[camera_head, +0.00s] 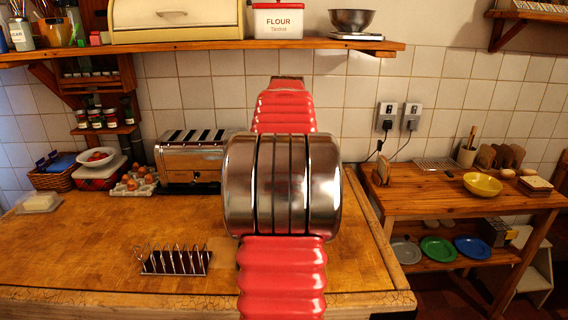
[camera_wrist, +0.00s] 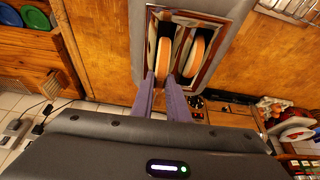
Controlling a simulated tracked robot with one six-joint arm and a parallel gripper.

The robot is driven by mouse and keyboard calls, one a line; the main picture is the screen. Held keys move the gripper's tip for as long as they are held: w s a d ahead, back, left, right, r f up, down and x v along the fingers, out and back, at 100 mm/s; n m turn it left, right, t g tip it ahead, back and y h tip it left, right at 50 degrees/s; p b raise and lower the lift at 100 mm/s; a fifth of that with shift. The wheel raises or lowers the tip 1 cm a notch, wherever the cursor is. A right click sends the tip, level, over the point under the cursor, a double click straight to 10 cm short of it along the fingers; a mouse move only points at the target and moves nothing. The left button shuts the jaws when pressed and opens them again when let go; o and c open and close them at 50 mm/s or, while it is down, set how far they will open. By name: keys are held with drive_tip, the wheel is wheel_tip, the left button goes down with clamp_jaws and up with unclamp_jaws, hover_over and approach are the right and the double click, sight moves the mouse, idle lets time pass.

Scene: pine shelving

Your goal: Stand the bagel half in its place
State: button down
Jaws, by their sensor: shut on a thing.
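In the wrist view, my gripper (camera_wrist: 162,80) has its two purple fingers closed on a bagel half (camera_wrist: 164,58), which stands on edge with a pale cut face and brown crust. This bagel half is at the left slot of a grey two-slot toaster (camera_wrist: 222,9). A second bagel half (camera_wrist: 198,53) stands in the right slot. I cannot tell how deep the held half sits. In the head view, my red and chrome arm hides the gripper, the bagel halves and this toaster.
A wire toast rack (camera_head: 175,260) stands on the worktop's front left. A long chrome toaster (camera_head: 187,163) and an egg tray (camera_head: 134,185) are at the back left. A side table at the right holds a yellow bowl (camera_head: 482,184). The left middle of the worktop is clear.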

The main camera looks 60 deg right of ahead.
drive_tip(key=shift+f, duration=1.05)
drive_tip(key=c, duration=1.2)
unclamp_jaws()
drive_tip(key=shift+o, duration=0.2)
drive_tip(key=shift+r, duration=0.1)
drive_tip(key=shift+r, duration=3.9)
drive_tip(key=shift+w, duration=0.1)
